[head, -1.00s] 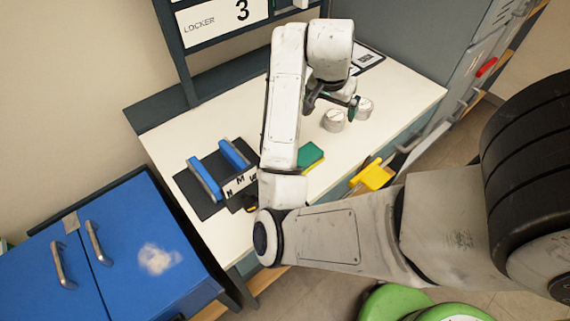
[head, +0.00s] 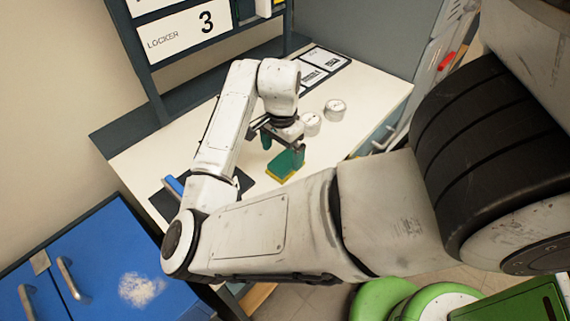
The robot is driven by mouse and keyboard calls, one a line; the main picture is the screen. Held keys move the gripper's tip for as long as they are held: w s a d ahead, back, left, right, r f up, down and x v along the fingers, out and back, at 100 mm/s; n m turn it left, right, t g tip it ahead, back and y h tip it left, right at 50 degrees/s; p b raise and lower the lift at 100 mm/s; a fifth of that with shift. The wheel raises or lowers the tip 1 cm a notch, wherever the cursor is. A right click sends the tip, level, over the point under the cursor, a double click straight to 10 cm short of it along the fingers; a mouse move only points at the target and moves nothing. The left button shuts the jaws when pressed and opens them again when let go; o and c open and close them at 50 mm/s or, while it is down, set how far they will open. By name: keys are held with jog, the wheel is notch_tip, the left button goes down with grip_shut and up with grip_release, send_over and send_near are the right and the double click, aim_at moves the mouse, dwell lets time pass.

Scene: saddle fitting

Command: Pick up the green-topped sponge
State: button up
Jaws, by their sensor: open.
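The green-topped sponge (head: 285,168) lies on the white tabletop, with its yellow lower layer showing at the near edge. My gripper (head: 282,150) points down right at the sponge, with its fingers apart. One finger is at the sponge's far left and the other overlaps its right side in the picture. I cannot tell whether either finger touches it. Nothing is held.
Two white round containers (head: 311,124) (head: 335,110) stand close behind the gripper on the right. Labelled cards (head: 325,62) lie at the table's back. A dark mat (head: 162,206) with a blue piece (head: 174,186) is partly hidden by my arm. Blue cabinet (head: 95,250) at left.

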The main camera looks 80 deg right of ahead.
aim_at(282, 162)
notch_tip(282, 162, down, 5)
dwell(0.3)
jog(key=c, duration=1.3)
jog(key=shift+o, duration=0.2)
jog(key=shift+r, duration=0.65)
notch_tip(282, 162, up, 2)
jog(key=shift+a+r, duration=0.1)
jog(key=shift+r, duration=0.05)
jog(key=s+a+r+p, duration=0.2)
jog(key=s+a+r, duration=0.5)
jog(key=s, duration=0.5)
notch_tip(282, 162, up, 2)
jog(key=shift+r, duration=0.25)
